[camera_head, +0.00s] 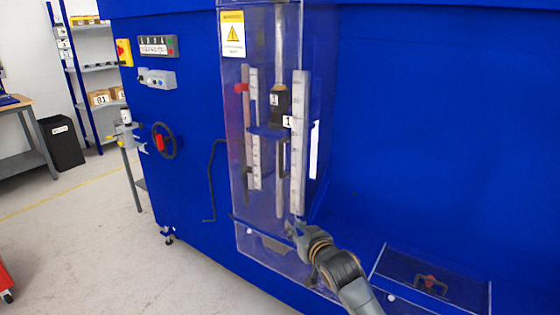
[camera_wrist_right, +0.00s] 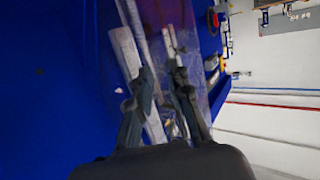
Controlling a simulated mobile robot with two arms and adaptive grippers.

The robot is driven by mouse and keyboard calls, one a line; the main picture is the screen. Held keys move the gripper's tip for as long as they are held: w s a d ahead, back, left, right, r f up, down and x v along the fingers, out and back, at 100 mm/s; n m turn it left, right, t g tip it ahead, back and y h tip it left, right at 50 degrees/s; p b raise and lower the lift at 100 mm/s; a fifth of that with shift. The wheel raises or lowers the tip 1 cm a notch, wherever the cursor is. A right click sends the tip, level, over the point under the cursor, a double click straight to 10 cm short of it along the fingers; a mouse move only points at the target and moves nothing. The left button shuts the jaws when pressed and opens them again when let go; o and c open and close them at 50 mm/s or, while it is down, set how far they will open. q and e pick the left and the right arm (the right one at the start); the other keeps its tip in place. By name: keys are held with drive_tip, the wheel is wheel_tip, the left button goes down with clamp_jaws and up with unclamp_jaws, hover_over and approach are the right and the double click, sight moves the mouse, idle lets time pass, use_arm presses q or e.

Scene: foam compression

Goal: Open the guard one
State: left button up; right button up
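The clear guard (camera_head: 235,120) stands upright on the front of the blue machine, with a yellow warning sign (camera_head: 232,34) at its top. It appears closed over the vertical scales. A white tag marked 1 (camera_head: 288,122) shows beside the black block inside. A white strip (camera_head: 314,150) shows at the guard's right side. My right gripper (camera_head: 294,228) is near the guard's lower right part; I cannot tell if it touches. In the right wrist view, my right gripper (camera_wrist_right: 163,82) has its fingers apart, with nothing clearly held between them. My left gripper is out of view.
A low clear cover with a dark handle (camera_head: 430,285) lies to the lower right. A black handwheel (camera_head: 164,141), a bent black rod (camera_head: 212,180) and control boxes (camera_head: 158,46) are on the machine's left. The floor (camera_head: 100,240) at left is mostly free.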

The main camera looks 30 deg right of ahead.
sight(281, 162)
wheel_tip(281, 162, up, 15)
drive_tip(key=s+t, duration=0.2)
drive_tip(key=t, duration=0.1)
drive_tip(key=w+p, duration=0.1)
drive_tip(key=w, duration=0.3)
drive_tip(key=w+d+p, duration=0.1)
drive_tip(key=w, duration=0.3)
drive_tip(key=w+d+p, duration=0.1)
drive_tip(key=w, duration=0.4)
drive_tip(key=shift+r, duration=0.15)
clamp_jaws()
